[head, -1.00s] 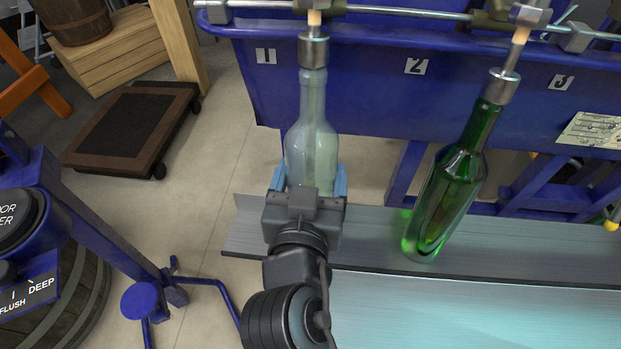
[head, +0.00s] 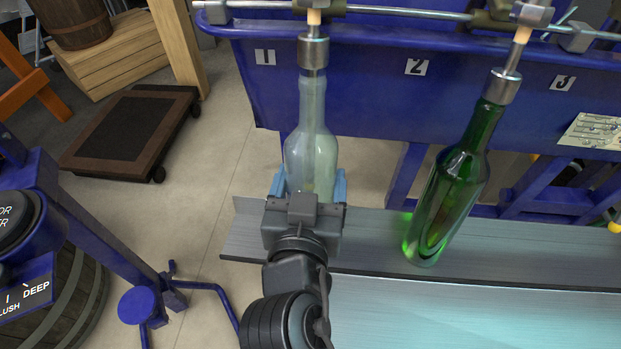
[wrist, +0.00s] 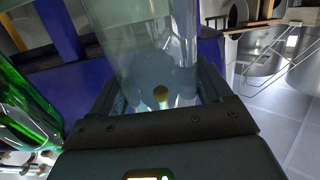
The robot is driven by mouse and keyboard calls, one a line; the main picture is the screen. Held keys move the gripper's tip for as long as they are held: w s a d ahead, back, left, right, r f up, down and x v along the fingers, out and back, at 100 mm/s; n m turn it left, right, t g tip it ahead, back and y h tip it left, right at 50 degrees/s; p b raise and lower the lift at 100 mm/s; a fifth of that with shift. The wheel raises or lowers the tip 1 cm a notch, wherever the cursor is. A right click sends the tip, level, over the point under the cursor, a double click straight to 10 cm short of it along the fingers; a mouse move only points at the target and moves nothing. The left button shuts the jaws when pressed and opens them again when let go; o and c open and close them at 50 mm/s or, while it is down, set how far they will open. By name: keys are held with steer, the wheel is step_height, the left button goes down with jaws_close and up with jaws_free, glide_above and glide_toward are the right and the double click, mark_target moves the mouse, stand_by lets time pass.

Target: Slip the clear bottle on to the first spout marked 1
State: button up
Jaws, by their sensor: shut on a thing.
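The clear bottle (head: 312,150) stands upright below the first spout (head: 313,50), beside the plate marked 1 (head: 264,57). The spout's metal collar meets the top of the bottle's neck; the mouth is hidden, so I cannot tell how far the spout goes in. My gripper (head: 309,188) is shut on the lower body of the clear bottle, with a blue finger on each side. In the wrist view the clear bottle (wrist: 160,50) fills the space between the fingers.
A green bottle (head: 450,185) hangs tilted on the spout near plate 2 (head: 416,67), its base over the grey shelf (head: 530,240). The blue filler trough (head: 370,100) lies behind. A dark wheeled platform (head: 125,135) stands on the floor at left.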

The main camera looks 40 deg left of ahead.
steer(key=shift+f+b, duration=0.55)
stand_by(0.4)
steer(key=o, duration=1.2)
steer(key=shift+o, duration=0.8)
steer(key=shift+s, duration=0.1)
steer(key=shift+d+f, duration=0.1)
steer(key=v, duration=0.7)
steer(key=shift+s+d, duration=0.15)
steer(key=shift+s, duration=0.2)
